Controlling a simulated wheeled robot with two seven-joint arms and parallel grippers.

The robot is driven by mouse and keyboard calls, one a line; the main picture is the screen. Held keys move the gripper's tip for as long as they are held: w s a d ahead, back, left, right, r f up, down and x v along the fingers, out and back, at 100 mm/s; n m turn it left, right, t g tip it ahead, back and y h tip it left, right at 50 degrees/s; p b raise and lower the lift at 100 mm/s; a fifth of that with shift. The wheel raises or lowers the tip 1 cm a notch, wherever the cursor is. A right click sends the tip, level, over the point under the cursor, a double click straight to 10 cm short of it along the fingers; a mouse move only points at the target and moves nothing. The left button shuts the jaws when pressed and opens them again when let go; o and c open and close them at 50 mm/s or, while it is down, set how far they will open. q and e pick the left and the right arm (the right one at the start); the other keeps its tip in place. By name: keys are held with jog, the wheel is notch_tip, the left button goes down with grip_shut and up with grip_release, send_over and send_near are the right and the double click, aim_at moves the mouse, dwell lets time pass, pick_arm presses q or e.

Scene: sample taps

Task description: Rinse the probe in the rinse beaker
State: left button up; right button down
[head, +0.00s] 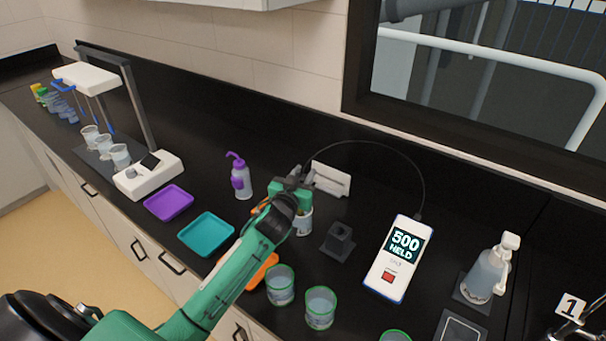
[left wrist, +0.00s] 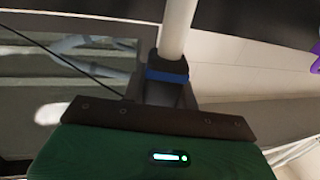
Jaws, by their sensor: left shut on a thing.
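My left gripper (head: 291,192) is shut on the probe, which shows in the left wrist view as a pale rod with a blue band (left wrist: 168,72). In the head view my gripper and arm hide most of the probe. A thin dark cable arcs from there to the meter (head: 397,258), whose screen reads 500 HELD. A beaker with a white label (head: 304,223) stands right below and beside my gripper, partly hidden. I cannot tell whether the probe tip is inside it. My right gripper is not in view.
An empty dark stand (head: 339,239) is right of the labelled beaker. Green-rimmed beakers (head: 280,286) (head: 320,308) stand near the front edge. A purple wash bottle (head: 241,179), a teal tray (head: 206,234) and a purple tray (head: 168,202) are left. A pump bottle (head: 487,272) is right.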

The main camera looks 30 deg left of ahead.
pick_arm(q)
notch_tip(320, 180, down, 4)
jog(key=b, duration=0.3)
jog(key=shift+f, duration=0.1)
dwell(0.3)
jog(key=shift+w, duration=0.4)
dwell(0.4)
jog(key=shift+s+a, duration=0.15)
jog(key=shift+s+a+p, duration=0.2)
jog(key=shift+a+p, duration=0.05)
jog(key=shift+p, duration=0.1)
jog(key=shift+s, duration=0.1)
jog(key=shift+s+d, duration=0.35)
jog(key=shift+w, duration=0.4)
dwell(0.7)
